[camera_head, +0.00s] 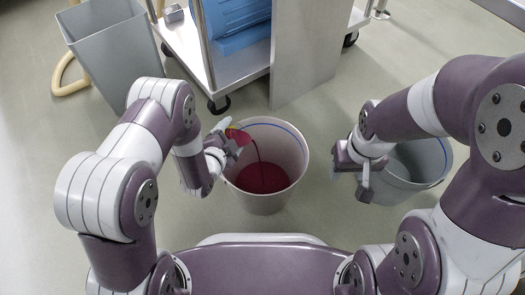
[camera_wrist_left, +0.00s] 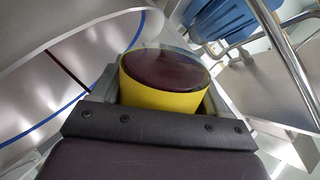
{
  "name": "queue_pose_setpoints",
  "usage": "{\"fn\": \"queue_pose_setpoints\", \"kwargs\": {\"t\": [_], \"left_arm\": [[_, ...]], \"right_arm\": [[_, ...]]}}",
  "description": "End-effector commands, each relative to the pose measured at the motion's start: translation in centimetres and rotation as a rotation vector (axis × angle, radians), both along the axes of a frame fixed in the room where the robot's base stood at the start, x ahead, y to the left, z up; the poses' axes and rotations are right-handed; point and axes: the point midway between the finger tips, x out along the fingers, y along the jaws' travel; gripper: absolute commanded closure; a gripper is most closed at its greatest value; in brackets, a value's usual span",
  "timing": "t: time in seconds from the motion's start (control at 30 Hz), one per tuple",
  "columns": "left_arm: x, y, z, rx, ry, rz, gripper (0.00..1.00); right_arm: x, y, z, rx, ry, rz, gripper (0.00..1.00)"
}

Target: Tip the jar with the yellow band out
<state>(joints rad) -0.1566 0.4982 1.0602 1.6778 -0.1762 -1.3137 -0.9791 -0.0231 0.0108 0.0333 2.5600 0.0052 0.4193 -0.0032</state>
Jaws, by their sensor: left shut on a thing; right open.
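The jar with the yellow band (camera_head: 239,136) is tilted over the rim of a white bucket (camera_head: 294,158). My left gripper (camera_head: 230,144) is shut on the jar. In the left wrist view the jar (camera_wrist_left: 160,98) shows its yellow side and a dark red round end between the fingers. A thin red stream (camera_head: 258,150) falls from the jar into the bucket, where a red pool (camera_head: 262,178) covers the bottom. My right gripper (camera_head: 352,178) is open and empty, at the left rim of a grey bucket (camera_head: 432,158).
A tall grey bin (camera_head: 113,52) stands at the back left beside a beige hose (camera_head: 66,80). A wheeled steel cart (camera_head: 305,55) with a blue container (camera_head: 235,22) stands behind the white bucket.

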Motion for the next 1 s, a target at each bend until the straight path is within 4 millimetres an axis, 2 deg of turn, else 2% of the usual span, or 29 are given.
{"fn": "queue_pose_setpoints", "kwargs": {"t": [1.0], "left_arm": [[0.04, 0.03, 0.6, 0.081, -0.015, -0.001, 0.7]], "right_arm": [[0.0, 0.0, 0.43, 0.0, 0.0, 0.0, 0.51]]}}
